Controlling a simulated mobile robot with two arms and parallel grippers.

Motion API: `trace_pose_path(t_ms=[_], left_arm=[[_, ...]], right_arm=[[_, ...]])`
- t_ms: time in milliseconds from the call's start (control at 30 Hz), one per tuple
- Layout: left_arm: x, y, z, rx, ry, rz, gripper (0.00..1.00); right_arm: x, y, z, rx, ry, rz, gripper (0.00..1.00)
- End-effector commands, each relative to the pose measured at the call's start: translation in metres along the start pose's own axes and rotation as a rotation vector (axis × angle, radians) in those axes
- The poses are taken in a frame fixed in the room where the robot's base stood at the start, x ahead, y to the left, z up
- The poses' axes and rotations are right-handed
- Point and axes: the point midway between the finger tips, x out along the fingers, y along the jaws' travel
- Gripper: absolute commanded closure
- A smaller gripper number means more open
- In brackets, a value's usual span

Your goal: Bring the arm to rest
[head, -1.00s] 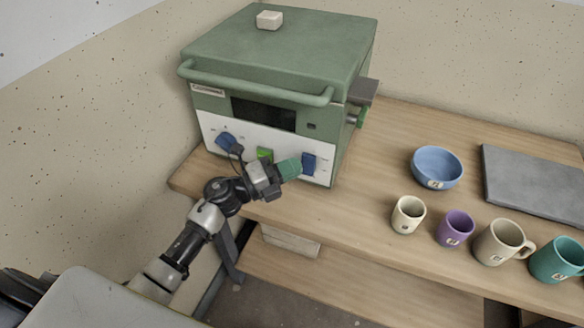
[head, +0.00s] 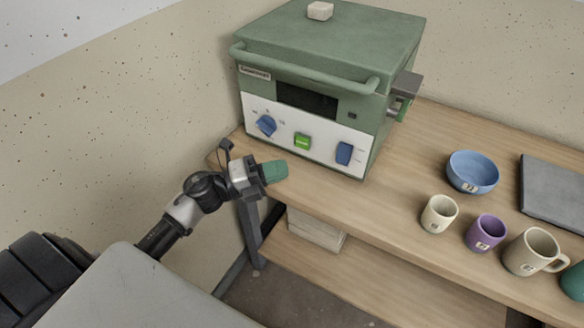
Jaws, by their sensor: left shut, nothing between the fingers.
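My left arm comes in from the lower left, and my left gripper (head: 275,172) with its green fingertips is shut and empty. It is in front of the green kiln (head: 330,50), near the front left edge of the wooden table (head: 390,190), apart from the kiln's panel. The panel carries a blue knob (head: 266,125), a green switch (head: 302,142) and a blue switch (head: 344,153). My right gripper is not in view.
A blue bowl (head: 472,172), a cream cup (head: 439,214), a purple cup (head: 486,232), a beige mug (head: 533,251) and a teal mug (head: 573,281) stand on the right. A grey slab (head: 555,190) lies behind them. A pale block (head: 320,11) sits on the kiln. A lower shelf (head: 380,285) is below.

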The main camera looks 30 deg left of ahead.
Motion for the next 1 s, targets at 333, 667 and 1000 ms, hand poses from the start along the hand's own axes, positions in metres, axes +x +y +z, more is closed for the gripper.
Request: trace_pose_path(t_ms=[333, 667, 1000], left_arm=[[-0.002, -0.001, 0.000, -0.001, 0.000, 0.000, 1.00], [0.000, -0.002, 0.001, -0.033, -0.050, -0.013, 1.00], [-0.020, 0.008, 0.010, -0.558, -0.712, -0.063, 1.00]], right_arm=[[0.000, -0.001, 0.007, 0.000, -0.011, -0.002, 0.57], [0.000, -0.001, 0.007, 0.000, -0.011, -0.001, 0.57], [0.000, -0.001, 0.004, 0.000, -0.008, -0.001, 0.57]])
